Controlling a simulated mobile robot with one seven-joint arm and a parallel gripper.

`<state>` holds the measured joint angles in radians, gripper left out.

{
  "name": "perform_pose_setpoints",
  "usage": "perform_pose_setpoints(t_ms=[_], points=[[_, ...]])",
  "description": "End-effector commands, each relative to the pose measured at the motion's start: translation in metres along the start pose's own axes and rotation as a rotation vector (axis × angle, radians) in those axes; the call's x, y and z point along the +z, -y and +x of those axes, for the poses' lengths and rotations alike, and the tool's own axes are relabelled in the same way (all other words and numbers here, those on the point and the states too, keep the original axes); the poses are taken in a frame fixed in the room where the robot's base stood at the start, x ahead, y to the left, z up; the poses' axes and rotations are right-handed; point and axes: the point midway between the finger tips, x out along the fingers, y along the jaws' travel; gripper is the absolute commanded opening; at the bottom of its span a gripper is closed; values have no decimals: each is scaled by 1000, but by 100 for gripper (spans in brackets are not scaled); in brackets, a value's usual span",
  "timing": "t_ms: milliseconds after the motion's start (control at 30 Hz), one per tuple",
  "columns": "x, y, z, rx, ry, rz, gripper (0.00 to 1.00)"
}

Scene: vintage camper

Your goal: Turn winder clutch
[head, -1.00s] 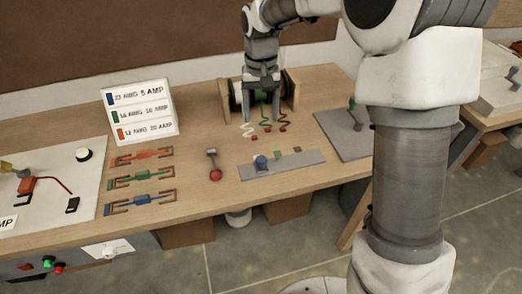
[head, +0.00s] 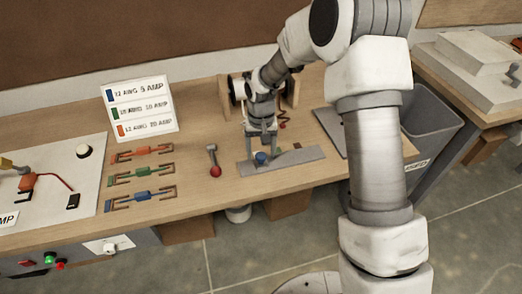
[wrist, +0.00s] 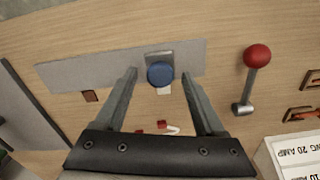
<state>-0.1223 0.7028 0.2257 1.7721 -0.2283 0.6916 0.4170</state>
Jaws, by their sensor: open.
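No part is labelled as the clutch. A blue round knob (head: 261,157) stands on a flat grey plate (head: 300,157) at the bench's front; it also shows in the wrist view (wrist: 160,73). A lever with a red ball (head: 215,171) stands left of the plate and shows at right in the wrist view (wrist: 257,57). My gripper (head: 262,139) is open above the plate. In the wrist view its fingertips (wrist: 161,76) lie on either side of the blue knob; contact cannot be told. The spool winder (head: 236,90) behind is mostly hidden by my arm.
A sign with amp ratings (head: 140,107) stands at the back left. Orange, green and blue fuse-like pieces (head: 141,174) lie in front of it. Red-tipped wire (head: 283,119) hangs by the winder. A grey bin (head: 430,125) stands right of the bench.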

Motion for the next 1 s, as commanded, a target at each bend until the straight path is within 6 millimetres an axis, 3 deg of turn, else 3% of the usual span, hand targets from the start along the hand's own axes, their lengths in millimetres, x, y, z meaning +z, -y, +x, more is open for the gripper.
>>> perform_pose_setpoints(t_ms=[200, 233, 600, 1000], points=[[0, 0, 0, 0, 0, 0, 72], [0, 0, 0, 0, 0, 0, 68], [0, 0, 0, 0, 0, 0, 1], [0, 0, 0, 0, 0, 0, 0]])
